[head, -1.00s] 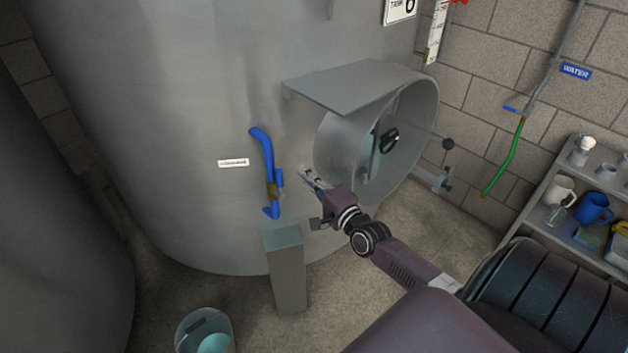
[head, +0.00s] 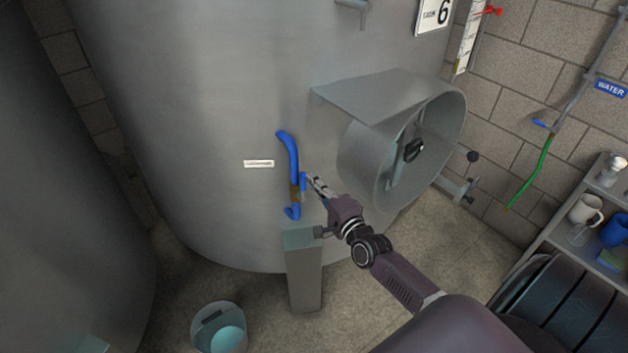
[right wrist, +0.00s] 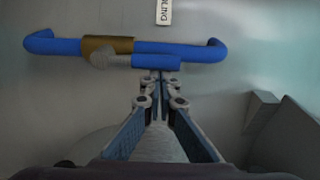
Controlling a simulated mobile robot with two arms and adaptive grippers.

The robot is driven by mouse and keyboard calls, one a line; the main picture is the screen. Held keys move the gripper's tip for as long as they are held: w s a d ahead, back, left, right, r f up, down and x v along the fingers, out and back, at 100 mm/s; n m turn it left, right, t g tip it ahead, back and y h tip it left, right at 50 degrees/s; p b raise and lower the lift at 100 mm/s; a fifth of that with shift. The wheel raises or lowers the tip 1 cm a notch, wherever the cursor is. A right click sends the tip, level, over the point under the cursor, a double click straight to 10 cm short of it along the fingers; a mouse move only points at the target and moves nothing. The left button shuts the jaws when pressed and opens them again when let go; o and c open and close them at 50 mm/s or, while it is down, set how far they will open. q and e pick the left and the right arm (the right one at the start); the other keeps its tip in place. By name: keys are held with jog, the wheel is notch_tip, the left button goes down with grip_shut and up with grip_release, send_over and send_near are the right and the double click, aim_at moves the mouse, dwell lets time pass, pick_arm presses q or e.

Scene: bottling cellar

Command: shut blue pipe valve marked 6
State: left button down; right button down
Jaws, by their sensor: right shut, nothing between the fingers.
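A bent blue pipe (head: 289,155) runs down the front of the grey tank marked 6 (head: 225,100). It also shows in the right wrist view (right wrist: 62,46). Low on it is a brass valve body (head: 295,193), with a short blue lever (head: 303,182) lying along the pipe. In the right wrist view the lever (right wrist: 156,61) extends from a grey hub beside the brass body (right wrist: 107,46). My right gripper (head: 312,180) is shut and empty. Its fingertips (right wrist: 160,78) are right at the lever; I cannot tell whether they touch. My left gripper is not in view.
A grey post (head: 304,275) stands just below the pipe. A round manway with a hood (head: 375,95) juts out to the right of the lever. A bucket (head: 219,330) is on the floor. A shelf with mugs (head: 560,232) stands at right.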

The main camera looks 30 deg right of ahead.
aim_at(300, 189)
jog(key=shift+a+n, duration=0.35)
jog(key=shift+n, duration=0.15)
jog(key=shift+s+a+n+t, duration=0.1)
jog(key=shift+a+n+t, duration=0.2)
jog(key=shift+a+n, duration=0.95)
jog(key=n, duration=0.1)
jog(key=a+n, duration=0.1)
jog(key=n, duration=0.1)
jog(key=shift+a+f, duration=0.15)
jog(key=shift+f, duration=0.05)
jog(key=a+f+n+t+y+b, duration=0.1)
jog(key=a+f+n+b, duration=0.3)
jog(key=n, duration=0.9)
jog(key=shift+s+a+f+y, duration=0.3)
jog(key=shift+a+f+y, duration=0.15)
jog(key=shift+f+y, duration=0.4)
jog(key=shift+r+n, duration=0.1)
jog(key=shift+n, duration=0.25)
